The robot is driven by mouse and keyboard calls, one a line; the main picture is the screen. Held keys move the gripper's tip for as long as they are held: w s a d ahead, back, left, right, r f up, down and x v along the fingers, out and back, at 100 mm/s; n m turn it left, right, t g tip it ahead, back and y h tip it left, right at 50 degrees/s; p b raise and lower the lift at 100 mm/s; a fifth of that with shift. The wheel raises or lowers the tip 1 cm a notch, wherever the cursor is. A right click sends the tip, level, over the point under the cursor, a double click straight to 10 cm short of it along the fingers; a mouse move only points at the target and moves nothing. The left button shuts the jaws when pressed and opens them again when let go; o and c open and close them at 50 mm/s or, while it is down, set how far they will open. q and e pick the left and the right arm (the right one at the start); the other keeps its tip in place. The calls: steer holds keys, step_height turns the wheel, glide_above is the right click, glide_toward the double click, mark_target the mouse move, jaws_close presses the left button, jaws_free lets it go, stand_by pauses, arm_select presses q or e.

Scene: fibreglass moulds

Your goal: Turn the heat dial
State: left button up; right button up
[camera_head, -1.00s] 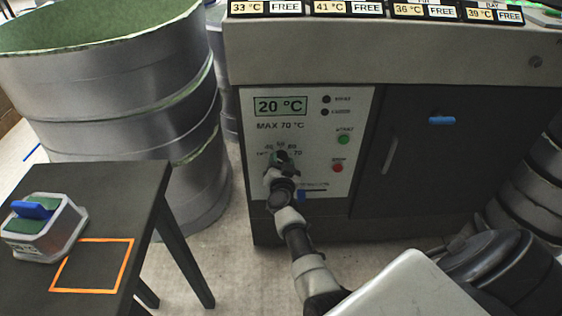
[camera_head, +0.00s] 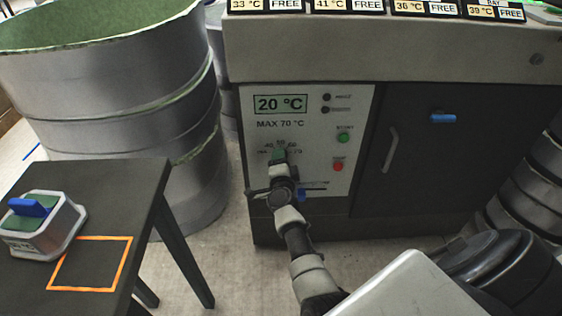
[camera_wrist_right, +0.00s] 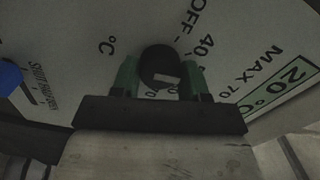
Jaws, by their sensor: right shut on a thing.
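The heat dial (camera_wrist_right: 158,62) is a round black knob with a white mark, on the white panel of the oven's control front. In the right wrist view it sits between the two green fingers of my right gripper (camera_wrist_right: 160,76), which is shut on it. The white mark faces the lower edge of that view; numbers there are partly covered. In the head view my right gripper (camera_head: 280,156) reaches the dial from below and hides it. The display (camera_head: 280,104) reads 20 °C, with MAX 70 °C below it. My left gripper is not in view.
A green start button (camera_head: 344,138) and red button (camera_head: 338,167) are right of the dial. A blue part (camera_head: 301,195) is just below. A dark door (camera_head: 430,160) is further right. A dark table (camera_head: 130,200) with a blue-handled box (camera_head: 42,222) stands left.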

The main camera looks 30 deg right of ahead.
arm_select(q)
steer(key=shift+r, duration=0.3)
arm_select(e)
steer(key=shift+f+m, duration=0.1)
steer(key=shift+m, duration=0.4)
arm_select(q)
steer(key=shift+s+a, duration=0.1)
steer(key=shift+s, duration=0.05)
arm_select(e)
steer(key=o, duration=0.9)
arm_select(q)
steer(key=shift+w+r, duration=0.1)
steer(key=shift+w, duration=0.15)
